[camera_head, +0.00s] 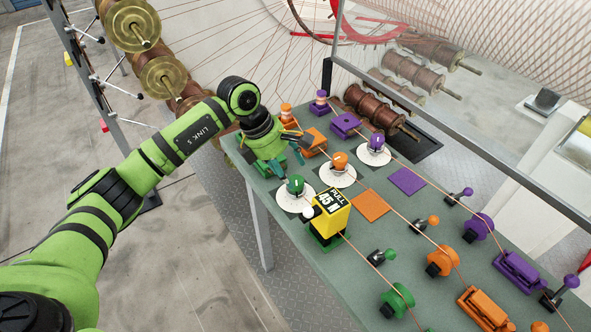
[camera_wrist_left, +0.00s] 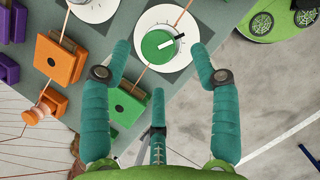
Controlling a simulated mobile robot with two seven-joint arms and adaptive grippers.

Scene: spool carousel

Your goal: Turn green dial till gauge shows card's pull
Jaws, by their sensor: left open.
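The green dial (camera_head: 295,184) sits on a white disc near the left edge of the grey-green table. No gauge reading is legible.
An orange dial (camera_head: 339,160) and a purple dial (camera_head: 376,142) stand in a row to the right. Strands run across the table past orange, purple and green rollers and blocks. Brown spools (camera_head: 375,106) stand behind. A metal rail crosses at the right.

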